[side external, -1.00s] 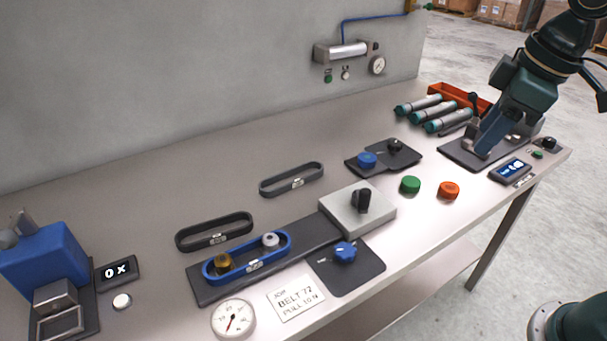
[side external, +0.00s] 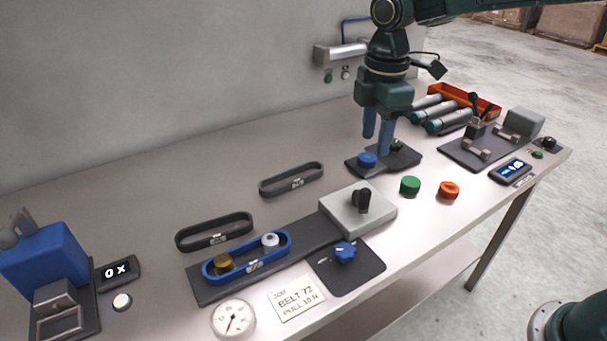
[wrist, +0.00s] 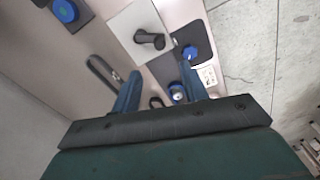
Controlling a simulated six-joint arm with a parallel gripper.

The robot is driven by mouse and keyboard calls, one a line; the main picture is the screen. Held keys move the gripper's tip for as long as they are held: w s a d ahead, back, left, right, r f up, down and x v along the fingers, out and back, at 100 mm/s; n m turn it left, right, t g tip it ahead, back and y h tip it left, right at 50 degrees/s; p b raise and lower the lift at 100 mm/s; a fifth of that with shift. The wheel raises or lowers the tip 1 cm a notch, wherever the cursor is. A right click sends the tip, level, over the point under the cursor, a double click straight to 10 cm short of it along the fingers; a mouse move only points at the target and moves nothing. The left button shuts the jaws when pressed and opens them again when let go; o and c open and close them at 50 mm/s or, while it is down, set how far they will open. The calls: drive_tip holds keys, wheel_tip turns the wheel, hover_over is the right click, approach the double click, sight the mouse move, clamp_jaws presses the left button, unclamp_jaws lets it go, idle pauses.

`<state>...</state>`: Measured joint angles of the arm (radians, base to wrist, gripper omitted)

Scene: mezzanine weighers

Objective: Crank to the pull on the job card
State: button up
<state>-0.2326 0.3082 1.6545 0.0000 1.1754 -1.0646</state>
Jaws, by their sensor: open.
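The job card (side external: 297,297) lies at the front edge and reads BELT 72, PULL 10 N. A blue belt (side external: 246,259) loops around a brass pulley (side external: 223,262) and a pale pulley (side external: 270,240) on a dark rail. A blue star-shaped crank knob (side external: 345,252) sits on a dark pad beside the grey block (side external: 358,209) with its black lever (side external: 361,199). The knob also shows in the wrist view (wrist: 190,53). A round dial gauge (side external: 233,319) stands left of the card. My gripper (side external: 377,143) is open and empty, above the dark plate with a blue knob (side external: 367,160).
Two dark belts (side external: 214,231) lie behind the rail. Green (side external: 410,186) and orange (side external: 449,190) buttons stand right of the block. A blue machine (side external: 45,261) and a display reading 0 X (side external: 118,271) are at left. Rollers and an orange bin (side external: 464,99) are at back right.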

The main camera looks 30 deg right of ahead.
sight(366, 191)
drive_tip(key=shift+w+a+f, duration=0.1)
drive_tip(key=shift+w, duration=0.05)
drive_tip(key=shift+f, duration=0.1)
wheel_tip(366, 191, down, 14)
drive_tip(key=shift+r, duration=0.2)
idle(0.6)
clamp_jaws()
